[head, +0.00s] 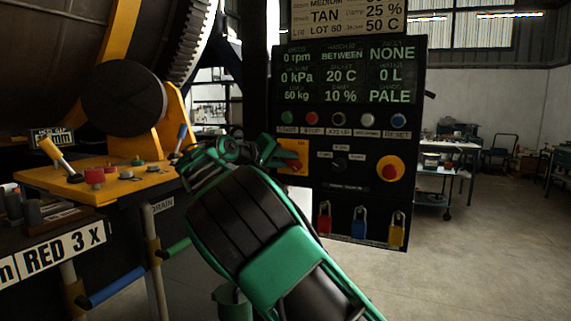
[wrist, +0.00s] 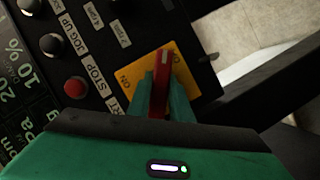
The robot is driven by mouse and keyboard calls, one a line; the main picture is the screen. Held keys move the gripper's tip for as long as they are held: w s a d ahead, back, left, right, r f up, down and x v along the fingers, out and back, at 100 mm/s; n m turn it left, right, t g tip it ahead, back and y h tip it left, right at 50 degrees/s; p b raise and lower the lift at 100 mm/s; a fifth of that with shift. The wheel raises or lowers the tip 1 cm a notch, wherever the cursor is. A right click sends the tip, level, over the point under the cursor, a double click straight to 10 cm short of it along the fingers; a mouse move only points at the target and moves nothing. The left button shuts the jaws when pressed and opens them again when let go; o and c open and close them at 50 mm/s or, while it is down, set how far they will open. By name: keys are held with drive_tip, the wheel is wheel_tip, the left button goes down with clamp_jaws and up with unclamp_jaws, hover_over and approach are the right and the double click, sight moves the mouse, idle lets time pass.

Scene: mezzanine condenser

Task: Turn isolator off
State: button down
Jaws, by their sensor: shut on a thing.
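The isolator is a yellow square plate (head: 292,149) with a red handle (head: 296,167), at the left edge of the black control panel. In the wrist view its yellow plate (wrist: 182,72) carries an ON mark at its left, and the red handle (wrist: 161,70) runs nearly upright in the picture. My gripper (head: 284,157) reaches the isolator from the left. In the wrist view my gripper's green fingers (wrist: 160,95) are shut on the red handle, one on each side. The fingers hide the handle's lower part, and my arm hides part of the plate in the head view.
The panel has a row of push buttons (head: 340,119), a dark selector knob (head: 340,165), a red emergency stop (head: 390,170) and several hanging padlocks (head: 359,224). A yellow lever console (head: 120,183) stands left of my arm. The floor at the right is open.

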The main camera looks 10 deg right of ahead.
drive_tip(key=shift+f+m+y, duration=0.3)
drive_tip(key=shift+f+m, duration=0.05)
drive_tip(key=shift+m, duration=0.15)
idle(0.3)
drive_tip(key=c, duration=1.6)
unclamp_jaws()
drive_tip(key=shift+r, duration=0.15)
drive_tip(key=shift+a+r, duration=0.1)
drive_tip(key=shift+a, duration=0.05)
drive_tip(key=v, duration=1)
drive_tip(key=shift+s+a, duration=0.1)
drive_tip(key=shift+s, duration=0.05)
